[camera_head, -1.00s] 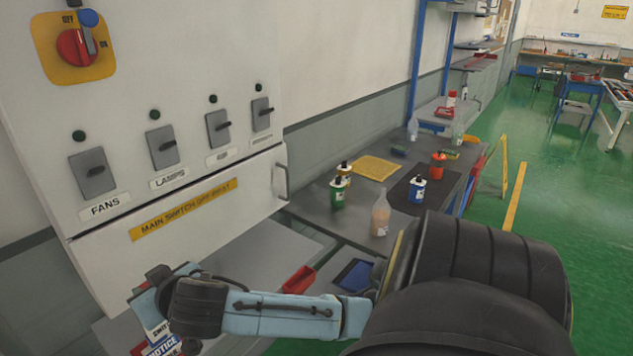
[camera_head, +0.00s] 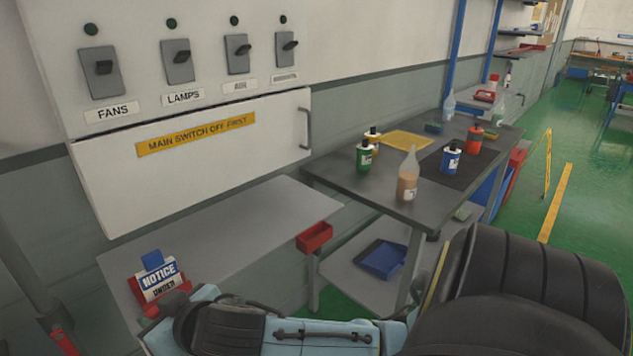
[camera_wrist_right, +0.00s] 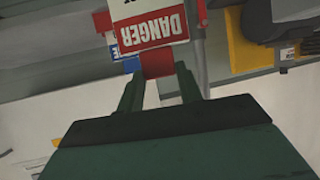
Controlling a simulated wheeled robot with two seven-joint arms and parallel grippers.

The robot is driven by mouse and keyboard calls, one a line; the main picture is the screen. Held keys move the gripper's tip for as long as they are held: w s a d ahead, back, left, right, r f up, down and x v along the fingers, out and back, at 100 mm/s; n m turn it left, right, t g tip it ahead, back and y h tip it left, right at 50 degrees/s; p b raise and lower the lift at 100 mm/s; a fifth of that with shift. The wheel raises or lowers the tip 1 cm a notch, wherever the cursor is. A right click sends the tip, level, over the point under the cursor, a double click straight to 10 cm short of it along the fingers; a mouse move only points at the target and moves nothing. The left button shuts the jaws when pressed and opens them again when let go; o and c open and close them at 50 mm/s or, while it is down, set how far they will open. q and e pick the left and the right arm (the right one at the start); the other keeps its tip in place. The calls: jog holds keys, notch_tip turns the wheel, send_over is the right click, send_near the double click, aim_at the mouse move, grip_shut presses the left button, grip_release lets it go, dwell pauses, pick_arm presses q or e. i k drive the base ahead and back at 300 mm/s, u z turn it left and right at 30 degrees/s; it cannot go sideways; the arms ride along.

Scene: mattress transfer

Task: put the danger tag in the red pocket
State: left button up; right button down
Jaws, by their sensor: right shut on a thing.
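The danger tag (camera_wrist_right: 150,27), a white card with a red DANGER band, shows upside down in the right wrist view. My right gripper (camera_wrist_right: 158,76) is shut on the red piece at the tag's edge. In the head view my right wrist is at the bottom left; its fingertips and the danger tag cannot be made out there. An open red pocket (camera_head: 314,237) sits at the right front corner of the grey shelf (camera_head: 235,235). A blue-topped NOTICE tag (camera_head: 160,280) stands at the shelf's left end with red parts around it. My left gripper is not in view.
A white switch cabinet (camera_head: 200,165) with a handle stands above the shelf. To the right, a dark workbench (camera_head: 335,183) carries several bottles and a yellow mat (camera_head: 408,143). A blue bin (camera_head: 384,258) lies on its lower shelf. The middle of the grey shelf is clear.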

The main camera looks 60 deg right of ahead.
aim_at(315, 241)
jog(key=k, duration=1.2)
jog(key=z, duration=0.6)
jog(key=i, duration=0.35)
jog(key=z, duration=0.7)
jog(key=i, duration=0.95)
jog(key=u, duration=0.1)
